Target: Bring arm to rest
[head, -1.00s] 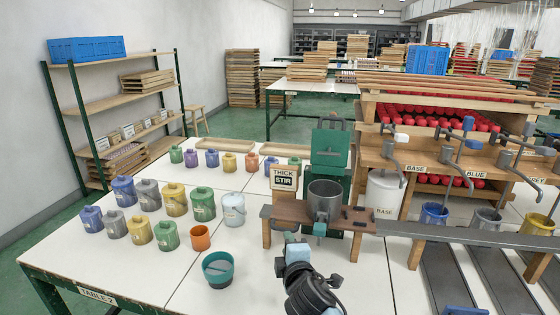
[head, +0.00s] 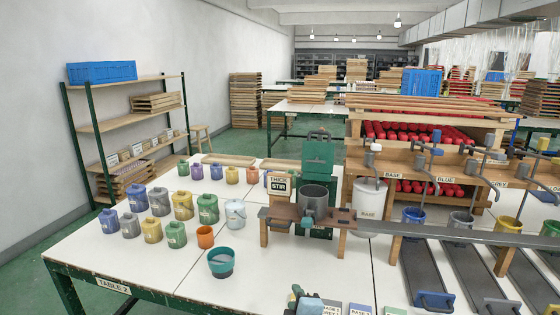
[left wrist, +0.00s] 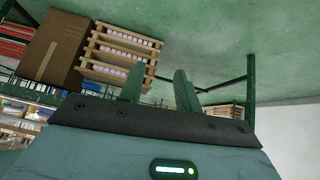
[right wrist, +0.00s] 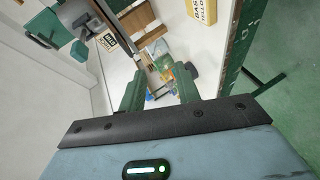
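My right gripper (head: 298,292) shows only in part at the bottom edge of the head view, over the near side of the table. In the right wrist view its two green fingers (right wrist: 160,82) stand apart with nothing between them. My left gripper is outside the head view. In the left wrist view its fingers (left wrist: 158,85) are apart and empty, with green floor and shelving beyond them.
A white table (head: 150,257) holds several lidded paint cans, an orange cup (head: 205,238) and a teal bowl (head: 221,265). A stirring stand with a grey pot (head: 314,200) stands mid-table. Paint dispensers with buckets (head: 413,216) and grey rails (head: 430,268) are at right.

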